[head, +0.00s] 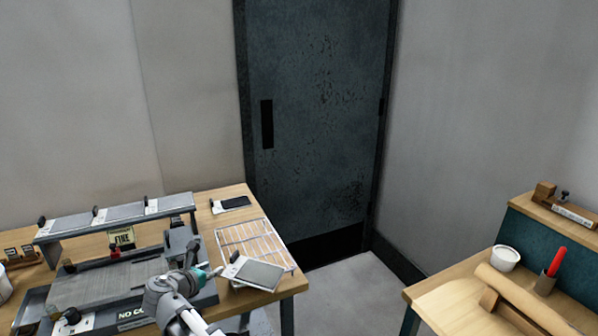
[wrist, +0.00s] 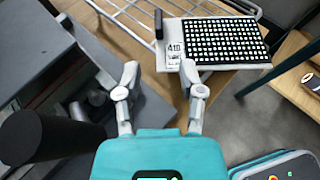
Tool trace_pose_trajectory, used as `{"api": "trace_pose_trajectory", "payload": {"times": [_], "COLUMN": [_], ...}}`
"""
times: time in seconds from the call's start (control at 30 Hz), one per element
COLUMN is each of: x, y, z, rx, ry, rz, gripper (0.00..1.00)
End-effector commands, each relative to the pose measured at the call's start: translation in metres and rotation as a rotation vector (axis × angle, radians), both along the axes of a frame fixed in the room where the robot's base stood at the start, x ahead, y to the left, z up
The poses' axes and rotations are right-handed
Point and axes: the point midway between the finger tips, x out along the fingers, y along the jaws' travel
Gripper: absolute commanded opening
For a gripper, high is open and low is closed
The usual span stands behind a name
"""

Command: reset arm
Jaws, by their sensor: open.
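My gripper (wrist: 162,82) is open in the wrist view, with its two grey fingers spread and nothing between them. In the head view my gripper (head: 208,272) is at the lower left, just left of a flat plate with a grey face (head: 257,274) at the table's front right corner. In the wrist view this plate (wrist: 222,42) shows a dotted dark face, a "410" label and a black peg. It lies beyond the fingertips, and I cannot tell the exact gap.
A wire rack (head: 250,243) lies behind the plate on the wooden table (head: 232,198). A grey machine (head: 100,287) stands left of my gripper. A second table (head: 440,300) with a white cup (head: 506,258) is at right. Floor (head: 345,290) between the tables is clear; a dark door (head: 315,120) stands behind.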

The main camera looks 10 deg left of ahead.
Motion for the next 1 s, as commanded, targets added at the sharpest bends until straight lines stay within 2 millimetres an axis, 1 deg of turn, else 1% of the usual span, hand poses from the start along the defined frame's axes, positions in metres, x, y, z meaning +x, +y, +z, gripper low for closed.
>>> {"api": "trace_pose_trajectory", "payload": {"times": [0.17,0.27,0.37,0.5,0.63,0.83,1.0], "x": [0.008,0.015,0.024,0.034,0.039,0.04,0.035], "y": [-0.022,-0.045,-0.076,-0.125,-0.168,-0.232,-0.282], "z": [-0.001,-0.002,-0.005,-0.01,-0.014,-0.019,-0.022], "rx": [0.058,0.127,0.218,0.367,0.503,0.705,0.868], "ry": [0.018,0.036,0.056,0.083,0.099,0.109,0.102], "rz": [-0.059,-0.126,-0.218,-0.376,-0.53,-0.774,-0.99], "gripper": [0.51,0.51,0.51,0.51,0.51,0.51,0.51]}}
